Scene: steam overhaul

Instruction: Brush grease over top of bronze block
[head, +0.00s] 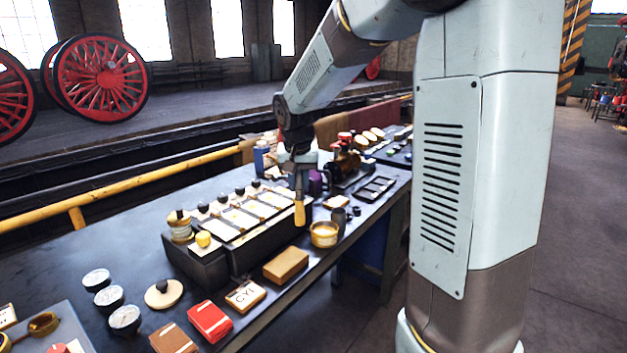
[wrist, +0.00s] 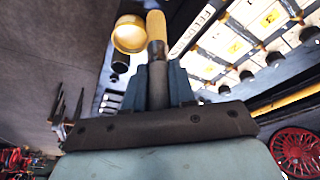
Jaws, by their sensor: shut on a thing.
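My gripper (head: 298,168) is shut on a brush (head: 299,211) and holds it bristles down above the bench. In the wrist view, my gripper (wrist: 158,92) has the brush's dark handle between its fingers, and its pale yellow bristles (wrist: 156,28) point away. A brownish-gold block (head: 286,265), seemingly the bronze block, lies near the front edge. Its top looks plain, and the brush is apart from it.
A long black case (head: 240,250) with pale labelled compartments and dark knobs stands left of the brush. A dark cup (head: 339,217) is behind the tin.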

